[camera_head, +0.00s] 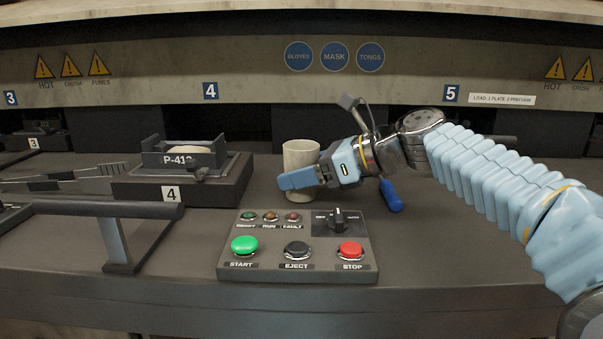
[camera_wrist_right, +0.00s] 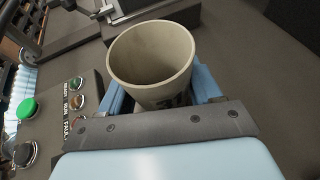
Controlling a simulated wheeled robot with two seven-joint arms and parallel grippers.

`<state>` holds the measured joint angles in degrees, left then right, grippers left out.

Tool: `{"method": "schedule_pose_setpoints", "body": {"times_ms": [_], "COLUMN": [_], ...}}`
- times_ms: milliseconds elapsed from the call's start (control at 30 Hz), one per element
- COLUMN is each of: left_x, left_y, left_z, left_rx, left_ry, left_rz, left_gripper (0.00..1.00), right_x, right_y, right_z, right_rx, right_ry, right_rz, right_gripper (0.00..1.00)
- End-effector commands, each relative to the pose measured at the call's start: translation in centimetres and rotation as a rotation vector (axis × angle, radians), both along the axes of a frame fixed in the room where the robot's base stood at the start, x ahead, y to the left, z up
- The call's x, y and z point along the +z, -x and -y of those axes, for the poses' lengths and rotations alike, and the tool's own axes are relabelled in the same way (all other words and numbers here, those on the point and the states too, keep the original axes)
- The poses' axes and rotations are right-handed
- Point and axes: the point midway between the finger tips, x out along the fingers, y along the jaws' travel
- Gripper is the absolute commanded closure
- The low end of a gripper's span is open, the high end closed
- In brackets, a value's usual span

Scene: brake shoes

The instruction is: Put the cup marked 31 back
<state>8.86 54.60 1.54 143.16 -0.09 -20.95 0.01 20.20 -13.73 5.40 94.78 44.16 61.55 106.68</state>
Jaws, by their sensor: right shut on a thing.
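A pale cream cup (camera_head: 301,157) stands upright on the dark bench behind the control panel. It also shows in the right wrist view (camera_wrist_right: 152,55), open end up and empty inside. I cannot tell whether the cup's base touches the bench. My left gripper is not in view.
A control panel (camera_head: 297,265) with START, EJECT and STOP buttons stands just in front of the cup. A blue-handled tool (camera_head: 391,196) lies under my right wrist. Tongs (camera_head: 62,178) lie far left.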

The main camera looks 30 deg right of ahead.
Motion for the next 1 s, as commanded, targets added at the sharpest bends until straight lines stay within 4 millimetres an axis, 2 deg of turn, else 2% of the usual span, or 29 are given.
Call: {"method": "schedule_pose_setpoints", "body": {"times_ms": [167, 200, 333, 700, 833, 1000], "left_x": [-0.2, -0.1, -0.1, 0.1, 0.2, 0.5], "left_y": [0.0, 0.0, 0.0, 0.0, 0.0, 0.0], "left_z": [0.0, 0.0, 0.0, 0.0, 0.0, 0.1], "left_rx": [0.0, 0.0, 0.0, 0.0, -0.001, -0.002], "left_ry": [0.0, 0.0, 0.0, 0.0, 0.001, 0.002], "left_rz": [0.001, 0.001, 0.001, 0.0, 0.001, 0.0], "left_gripper": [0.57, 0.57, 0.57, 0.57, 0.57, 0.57], "right_x": [-0.3, -0.3, -0.2, 0.2, 1.1, 2.7], "right_y": [0.0, 0.0, 0.0, 0.2, 1.7, 4.6], "right_z": [0.0, 0.0, 0.0, 0.2, 1.5, 3.9], "right_rx": [0.0, 0.0, 0.0, -0.001, -0.003, -0.003], "right_ry": [0.0, 0.001, 0.001, 0.001, 0.002, 0.002], "right_rz": [0.0, 0.001, 0.001, 0.001, 0.003, 0.003], "right_gripper": [0.72, 0.32, 0.12, 0.11, 0.11, 0.11]}}
